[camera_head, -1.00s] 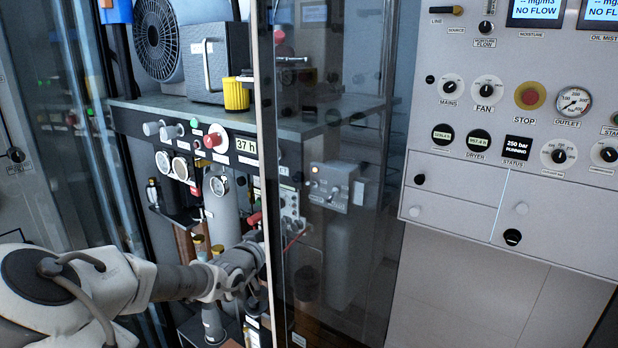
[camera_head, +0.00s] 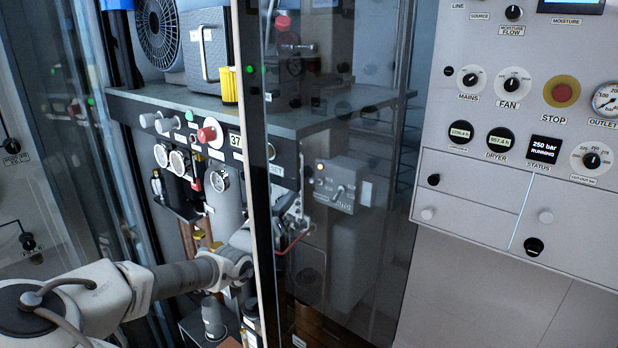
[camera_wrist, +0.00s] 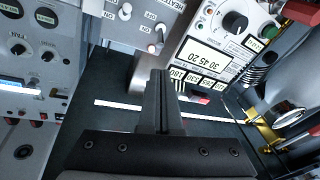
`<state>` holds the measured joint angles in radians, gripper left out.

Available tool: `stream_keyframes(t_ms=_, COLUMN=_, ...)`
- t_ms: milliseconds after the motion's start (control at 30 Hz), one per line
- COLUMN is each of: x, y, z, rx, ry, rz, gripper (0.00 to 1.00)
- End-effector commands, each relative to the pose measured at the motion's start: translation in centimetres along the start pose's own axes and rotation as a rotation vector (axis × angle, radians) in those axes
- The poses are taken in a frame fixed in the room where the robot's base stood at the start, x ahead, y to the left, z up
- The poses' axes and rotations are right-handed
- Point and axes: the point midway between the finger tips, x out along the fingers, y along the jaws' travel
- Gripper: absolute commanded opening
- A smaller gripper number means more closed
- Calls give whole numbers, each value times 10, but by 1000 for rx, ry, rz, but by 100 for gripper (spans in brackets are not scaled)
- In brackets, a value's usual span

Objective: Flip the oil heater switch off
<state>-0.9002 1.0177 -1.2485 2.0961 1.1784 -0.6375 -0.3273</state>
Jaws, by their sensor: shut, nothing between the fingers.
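In the wrist view, a light panel at the top carries small toggle switches with ON and OFF labels. One switch (camera_wrist: 126,11) stands left, and another pale-tipped switch (camera_wrist: 155,48) stands lower, just above my fingertips. A partly cut-off label beside them begins "HEA"; which switch is the oil heater's cannot be read. My gripper (camera_wrist: 160,76) is shut and empty, its fingers pointing up towards the panel. A gap to the lower switch seems to remain, but contact is hard to judge. In the head view, my gripper is mostly hidden behind the cabinet's door edge.
A glass door (camera_head: 345,255) with a pale edge stands right beside my arm. In the wrist view, a numbered box (camera_wrist: 215,65) is right of the fingers and a grey panel (camera_wrist: 30,60) is left.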

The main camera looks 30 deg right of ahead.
Motion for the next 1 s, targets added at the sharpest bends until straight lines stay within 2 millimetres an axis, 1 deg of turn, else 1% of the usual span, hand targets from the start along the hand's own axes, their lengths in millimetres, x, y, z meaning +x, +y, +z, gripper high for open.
stream_keyframes(t_ms=200, x=1, y=0, z=0, rx=0, ry=-1, rz=0, gripper=0)
stream_keyframes(t_ms=333, x=9, y=0, z=0, rx=0, ry=0, rz=0, gripper=0)
stream_keyframes(t_ms=467, x=27, y=1, z=1, rx=0, ry=-2, rz=2, gripper=0)
stream_keyframes(t_ms=700, x=68, y=1, z=1, rx=-1, ry=-2, rz=1, gripper=0)
stream_keyframes(t_ms=800, x=82, y=1, z=0, rx=0, ry=-1, rz=1, gripper=0)
stream_keyframes(t_ms=900, x=92, y=0, z=0, rx=0, ry=0, rz=0, gripper=0)
stream_keyframes(t_ms=1000, x=97, y=0, z=1, rx=-1, ry=-1, rz=-1, gripper=0)
